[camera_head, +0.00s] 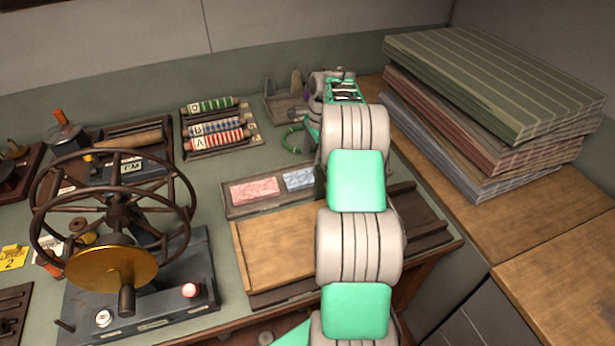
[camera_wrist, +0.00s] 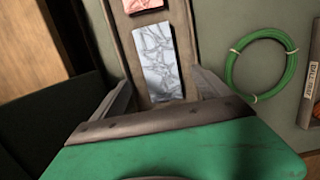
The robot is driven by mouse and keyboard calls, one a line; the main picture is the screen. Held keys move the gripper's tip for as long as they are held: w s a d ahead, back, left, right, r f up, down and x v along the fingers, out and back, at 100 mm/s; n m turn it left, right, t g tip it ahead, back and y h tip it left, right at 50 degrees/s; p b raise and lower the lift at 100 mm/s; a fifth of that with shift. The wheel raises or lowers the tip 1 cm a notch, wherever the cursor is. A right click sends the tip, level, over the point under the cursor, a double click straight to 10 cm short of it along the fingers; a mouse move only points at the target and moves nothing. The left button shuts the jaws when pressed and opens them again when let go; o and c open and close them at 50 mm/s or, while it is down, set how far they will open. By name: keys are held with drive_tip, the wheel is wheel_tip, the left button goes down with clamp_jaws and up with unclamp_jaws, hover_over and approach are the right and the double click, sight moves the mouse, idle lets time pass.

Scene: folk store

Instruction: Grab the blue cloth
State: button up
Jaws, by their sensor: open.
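The blue cloth (camera_head: 298,179) is a small pale blue patterned rectangle lying flat in a shallow dark tray (camera_head: 268,209), to the right of a red patterned cloth (camera_head: 254,190). My arm hides its right end in the head view. In the wrist view the blue cloth (camera_wrist: 155,62) lies beyond and between the fingers of my gripper (camera_wrist: 163,88). The gripper is open, with nothing between its fingers. The near part of the tray is hidden by the gripper body. I cannot tell the exact gap between the fingertips and the cloth.
A green wire coil (camera_wrist: 262,62) lies right of the tray in the wrist view.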

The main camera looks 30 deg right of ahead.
sight(308, 175)
drive_tip(key=f, duration=0.4)
drive_tip(key=a+f+p, duration=0.1)
drive_tip(key=f, duration=0.1)
drive_tip(key=shift+w+f, duration=0.1)
drive_tip(key=shift+w, duration=0.05)
drive_tip(key=shift+c, duration=0.6)
drive_tip(key=c, duration=1.4)
